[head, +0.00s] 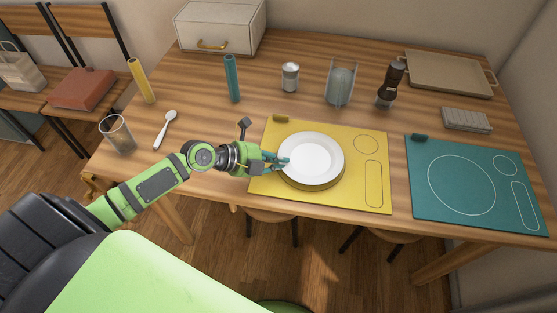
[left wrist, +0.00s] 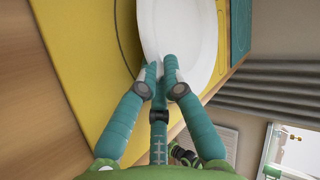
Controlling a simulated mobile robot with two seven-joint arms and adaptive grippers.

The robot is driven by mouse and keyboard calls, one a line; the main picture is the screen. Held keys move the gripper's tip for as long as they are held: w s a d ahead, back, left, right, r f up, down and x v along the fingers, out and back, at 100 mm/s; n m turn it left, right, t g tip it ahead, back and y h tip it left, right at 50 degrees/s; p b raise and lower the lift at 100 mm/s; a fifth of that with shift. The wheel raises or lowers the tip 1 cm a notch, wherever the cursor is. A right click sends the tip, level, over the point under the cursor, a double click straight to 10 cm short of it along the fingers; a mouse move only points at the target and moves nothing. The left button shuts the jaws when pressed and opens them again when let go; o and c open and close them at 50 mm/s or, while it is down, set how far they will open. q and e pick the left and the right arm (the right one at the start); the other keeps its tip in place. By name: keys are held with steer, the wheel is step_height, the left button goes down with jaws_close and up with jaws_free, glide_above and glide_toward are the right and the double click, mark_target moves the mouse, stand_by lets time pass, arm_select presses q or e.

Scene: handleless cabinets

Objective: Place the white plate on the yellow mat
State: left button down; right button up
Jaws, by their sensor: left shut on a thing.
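The white plate (head: 312,157) is over the yellow mat (head: 375,192), largely covering the big circle printed there. My left gripper (head: 283,161) is shut on the plate's left rim. In the left wrist view the two fingers (left wrist: 160,72) pinch the rim of the plate (left wrist: 182,35), with the yellow mat (left wrist: 55,70) beside it. A darker edge shows under the plate's near side, and I cannot tell whether it rests flat or hangs slightly above the mat. My right gripper is not in view.
A teal mat (head: 440,205) lies to the right. Behind stand a teal cylinder (head: 232,79), a shaker (head: 290,77), a glass jar (head: 340,84) and a dark bottle (head: 390,85). A spoon (head: 165,130) and an empty glass (head: 117,133) are at the left.

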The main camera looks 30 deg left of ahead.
arm_select(q)
steer(key=shift+r, duration=0.1)
steer(key=c, duration=1.8)
jaws_free()
steer(key=shift+f, duration=0.25)
steer(key=o, duration=0.4)
steer(key=shift+r, duration=0.1)
steer(key=shift+s, duration=0.1)
